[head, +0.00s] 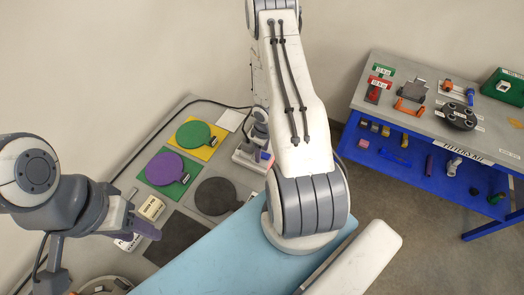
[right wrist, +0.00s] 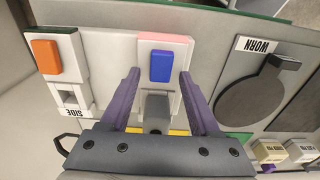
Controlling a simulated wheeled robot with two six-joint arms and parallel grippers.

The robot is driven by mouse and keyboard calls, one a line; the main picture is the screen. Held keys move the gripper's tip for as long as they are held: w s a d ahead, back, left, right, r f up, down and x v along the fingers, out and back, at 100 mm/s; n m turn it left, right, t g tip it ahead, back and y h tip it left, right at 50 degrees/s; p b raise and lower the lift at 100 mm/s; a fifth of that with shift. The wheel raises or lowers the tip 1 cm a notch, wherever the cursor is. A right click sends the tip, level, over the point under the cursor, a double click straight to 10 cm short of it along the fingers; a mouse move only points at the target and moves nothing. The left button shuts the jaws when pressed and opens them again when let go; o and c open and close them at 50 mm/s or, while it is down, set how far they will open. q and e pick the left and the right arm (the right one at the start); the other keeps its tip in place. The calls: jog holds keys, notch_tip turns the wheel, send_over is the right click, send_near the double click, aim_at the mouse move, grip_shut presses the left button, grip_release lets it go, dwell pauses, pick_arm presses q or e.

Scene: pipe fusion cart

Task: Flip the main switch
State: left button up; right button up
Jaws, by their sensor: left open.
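In the right wrist view, a white switch box with a blue rocker (right wrist: 160,66) and a pink upper edge lies between the fingers of my right gripper (right wrist: 160,76). The purple fingers are apart, one on each side of the blue rocker; I cannot tell whether they touch the box. Any label on this box is hidden. Beside it, to the left, is an orange rocker (right wrist: 46,56) on a box marked SIDE (right wrist: 75,98). In the head view, my right arm partly hides the white switch unit (head: 248,160). My left gripper (head: 146,230) is open and empty over the bench.
The grey bench holds a green disc (head: 193,134), a purple disc (head: 164,168) and a dark disc (head: 215,195) on mats. A blue surface (head: 190,265) lies in front. A second table (head: 425,122) with tools and fittings stands to the right.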

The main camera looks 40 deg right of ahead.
jog(key=shift+r, duration=0.1)
notch_tip(320, 180, up, 5)
jog(key=p, duration=0.3)
jog(key=shift+f+p, duration=0.2)
jog(key=shift+p, duration=0.15)
jog(key=shift+s+d+b, duration=0.45)
jog(key=shift+s+b, duration=0.3)
jog(key=shift+b, duration=0.05)
jog(key=s+d+r, duration=0.4)
jog(key=s+r, duration=0.2)
jog(key=s, duration=0.3)
jog(key=shift+d+p, duration=0.25)
jog(key=shift+p, duration=0.2)
jog(key=shift+w+r, duration=0.1)
jog(key=shift+w, duration=0.05)
